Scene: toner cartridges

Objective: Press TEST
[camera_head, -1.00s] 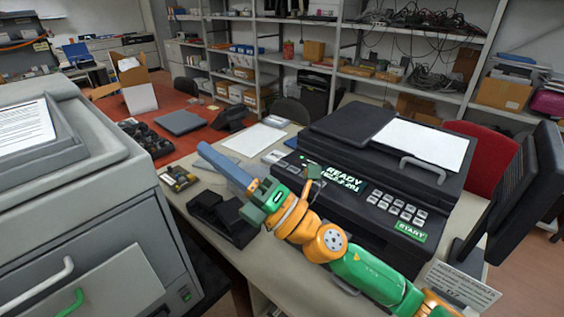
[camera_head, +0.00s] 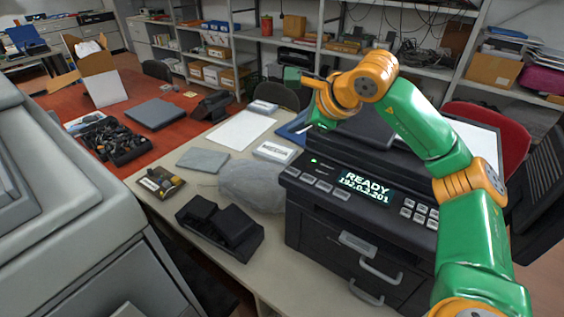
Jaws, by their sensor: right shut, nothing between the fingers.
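The black printer (camera_head: 300,222) stands on the light table. Its display (camera_head: 364,188) reads READY with a number line below. Several small grey buttons (camera_head: 308,179) lie along the panel left of and below the display; their labels are too small to read, so I cannot tell which is TEST. More grey keys (camera_head: 420,212) are right of the display, partly hidden by my right arm. My right gripper (camera_head: 300,79) is raised beyond the printer's left part, shut and empty, clear of the panel and partly hidden by its wrist. My left gripper is not in view.
A grey bag-like lump (camera_head: 252,186) lies against the printer's left side. A black holder (camera_head: 220,226), a small cartridge-like part (camera_head: 160,182) and a white sheet (camera_head: 240,130) are on the table. A large grey machine (camera_head: 60,235) fills the left. A dark monitor (camera_head: 540,205) stands right.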

